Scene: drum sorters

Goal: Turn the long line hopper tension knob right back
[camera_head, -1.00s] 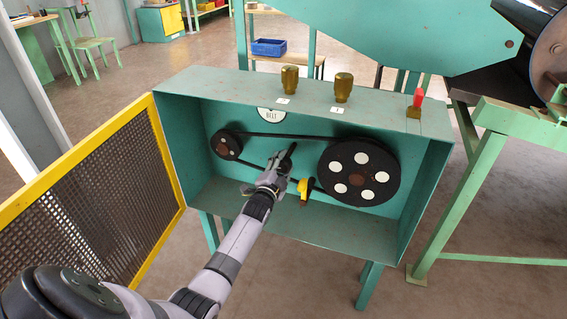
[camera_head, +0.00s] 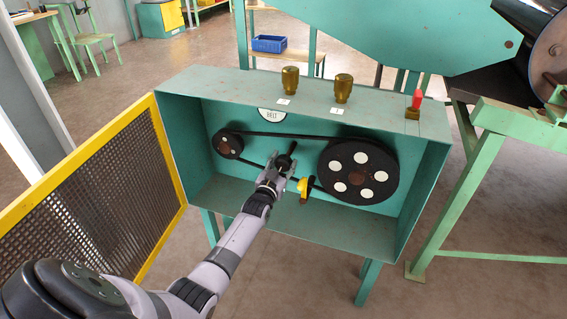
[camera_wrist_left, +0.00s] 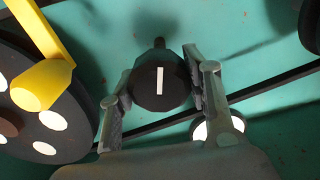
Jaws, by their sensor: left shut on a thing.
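A black knob (camera_head: 286,160) with a short dark handle is on the back wall inside the open green belt box (camera_head: 207,85), between the two pulleys. In the left wrist view the knob (camera_wrist_left: 160,88) shows a white line on its face, nearly upright in the picture, and a stub at its top. My left gripper (camera_head: 275,174) reaches into the box from the front. In the wrist view its fingers (camera_wrist_left: 158,80) stand on both sides of the knob, shut on it. The fingers hide part of the knob in the head view. My right gripper is not in view.
A small pulley (camera_head: 228,145) and a large pulley (camera_head: 372,165) carry a black belt. A yellow lever (camera_head: 305,187) is close right of the gripper. Two brass knobs (camera_head: 290,79) (camera_head: 343,87) and a red switch (camera_head: 415,102) are on top. A yellow-framed mesh door (camera_head: 80,205) stands open at left.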

